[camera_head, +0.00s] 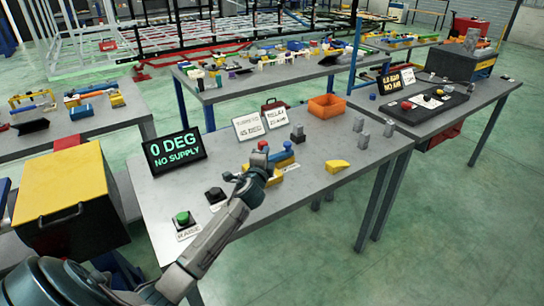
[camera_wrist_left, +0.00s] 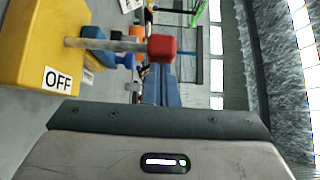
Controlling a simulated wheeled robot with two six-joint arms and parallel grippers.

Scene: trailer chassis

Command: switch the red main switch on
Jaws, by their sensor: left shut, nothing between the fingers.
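The red main switch shows in the left wrist view as a lever with a red knob (camera_wrist_left: 163,47) on a metal rod. The rod comes out of a yellow block (camera_wrist_left: 40,35) with an OFF label (camera_wrist_left: 58,80). In the head view the red knob (camera_head: 262,145) stands just beyond my left gripper (camera_head: 243,177), which partly hides the yellow base. My left gripper is shut and empty, close to the switch; I cannot tell whether it touches it. My right gripper is not in view.
A black display (camera_head: 174,150) reads "0 DEG NO SUPPLY". A green button (camera_head: 183,218) and a black control (camera_head: 215,195) sit left of my gripper. A blue-handled part (camera_head: 288,147) is beside the switch. An orange bin (camera_head: 327,106) and yellow wedge (camera_head: 338,166) lie to the right.

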